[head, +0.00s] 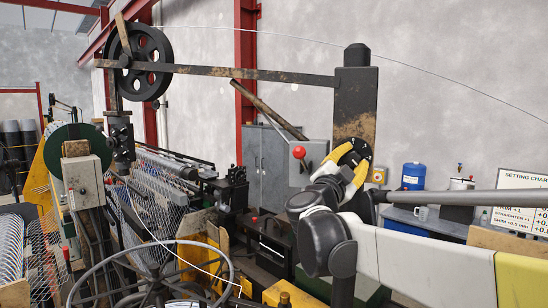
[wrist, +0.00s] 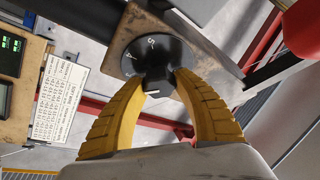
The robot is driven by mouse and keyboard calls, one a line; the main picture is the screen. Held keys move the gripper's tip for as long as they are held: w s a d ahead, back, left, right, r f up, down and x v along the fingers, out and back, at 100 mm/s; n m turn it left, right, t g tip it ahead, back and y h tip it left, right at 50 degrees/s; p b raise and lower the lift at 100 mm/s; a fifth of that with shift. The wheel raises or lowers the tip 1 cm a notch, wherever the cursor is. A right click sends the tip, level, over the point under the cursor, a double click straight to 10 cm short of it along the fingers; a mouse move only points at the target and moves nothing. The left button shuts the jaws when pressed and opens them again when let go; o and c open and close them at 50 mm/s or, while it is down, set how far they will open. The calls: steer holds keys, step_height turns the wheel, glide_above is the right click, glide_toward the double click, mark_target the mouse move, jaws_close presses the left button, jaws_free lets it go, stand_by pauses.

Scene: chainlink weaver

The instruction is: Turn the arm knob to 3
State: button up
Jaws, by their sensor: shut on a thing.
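The arm knob is a black grip (wrist: 157,80) on a round black dial plate (wrist: 165,52) in the wrist view. A short white line shows on the knob's lower side. My gripper (wrist: 159,84) has its two yellow fingers on either side of the knob and is shut on it. In the head view the dial plate (head: 357,150) sits on the dark, rust-worn post, and my gripper (head: 349,170) covers most of the knob.
A rusty horizontal arm (head: 225,71) runs left from the post to a black spoked wheel (head: 147,63). A red-ball lever (head: 299,152) stands just left of my gripper. A setting chart (head: 522,200) hangs at right. A white printed card (wrist: 60,98) shows in the wrist view.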

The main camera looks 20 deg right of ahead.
stand_by(0.3)
steer(key=o, duration=1.1)
steer(key=shift+o, duration=0.2)
steer(key=v, duration=1.2)
